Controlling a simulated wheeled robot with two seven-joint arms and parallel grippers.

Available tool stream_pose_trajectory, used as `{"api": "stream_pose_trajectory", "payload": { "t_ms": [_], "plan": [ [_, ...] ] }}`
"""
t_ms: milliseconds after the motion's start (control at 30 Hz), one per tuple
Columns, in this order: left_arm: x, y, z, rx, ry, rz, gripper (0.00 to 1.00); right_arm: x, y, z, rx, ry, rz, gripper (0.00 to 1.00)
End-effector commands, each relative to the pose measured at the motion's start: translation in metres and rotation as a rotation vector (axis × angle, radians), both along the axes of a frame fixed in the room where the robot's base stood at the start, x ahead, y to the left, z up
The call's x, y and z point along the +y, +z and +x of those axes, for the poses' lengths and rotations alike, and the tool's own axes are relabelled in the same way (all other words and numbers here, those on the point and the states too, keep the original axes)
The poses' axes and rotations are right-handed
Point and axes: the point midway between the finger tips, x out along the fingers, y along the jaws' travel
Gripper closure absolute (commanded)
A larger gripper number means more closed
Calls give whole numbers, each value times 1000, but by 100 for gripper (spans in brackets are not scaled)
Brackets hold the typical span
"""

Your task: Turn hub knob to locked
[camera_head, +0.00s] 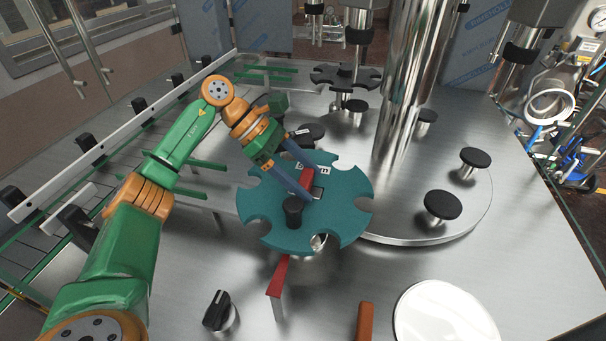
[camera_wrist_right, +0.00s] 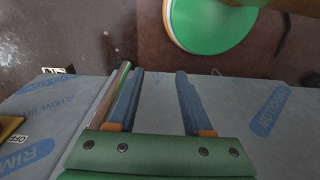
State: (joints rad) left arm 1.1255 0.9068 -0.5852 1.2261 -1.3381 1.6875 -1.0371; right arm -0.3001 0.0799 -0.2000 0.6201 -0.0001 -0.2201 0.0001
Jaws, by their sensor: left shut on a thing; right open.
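A teal star wheel (camera_head: 350,212) with notches round its rim lies flat near the middle of the head view. A red knob (camera_head: 307,177), which I take as the hub knob, stands on it, with a dark, white-edged marking beside it and letters partly hidden behind my fingers. My left gripper (camera_head: 306,184) reaches in from the upper left, its blue fingers shut on the red knob. A black post (camera_head: 293,211) stands close by on the wheel. My right gripper (camera_wrist_right: 159,74) is open and empty in the right wrist view, above a grey surface and brown floor.
A chrome column (camera_head: 405,80) rises behind the wheel, with black-capped posts around it. In front are a black knob (camera_head: 217,309), a red bracket (camera_head: 278,278), an orange-brown bar (camera_head: 364,321) and a white disc (camera_head: 440,315). A railed conveyor (camera_head: 130,130) runs along the left.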

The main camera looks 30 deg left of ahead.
Motion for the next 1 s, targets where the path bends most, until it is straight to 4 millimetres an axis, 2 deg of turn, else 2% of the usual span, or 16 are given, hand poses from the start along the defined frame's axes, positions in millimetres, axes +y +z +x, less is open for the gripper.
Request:
{"api": "stream_pose_trajectory", "payload": {
  "t_ms": [100, 133, 200, 467, 567, 733, 1000],
  "plan": [
    [0, -4, -1, 9, -4, 5, 78, 0, -1, 0, 0, 0, 0, 50],
    [0, -4, -1, 9, -4, 5, 14, 0, -1, 0, 0, 0, 0, 50],
    [0, -3, -1, 8, -4, 4, 0, 0, -1, 0, 0, 0, 0, 50],
    [4, 2, -1, 2, 0, 4, 0, 0, -4, 0, 0, 0, 0, 50],
    [18, 14, -4, 0, 1, 2, 0, 0, -12, 0, 0, 0, 0, 50],
    [40, 41, -10, 4, 1, 3, 0, 0, -11, 0, 0, 0, 0, 50],
    [48, 48, -12, 7, -3, 4, 0, 0, -10, 0, 0, 0, 0, 50]
  ]
}}
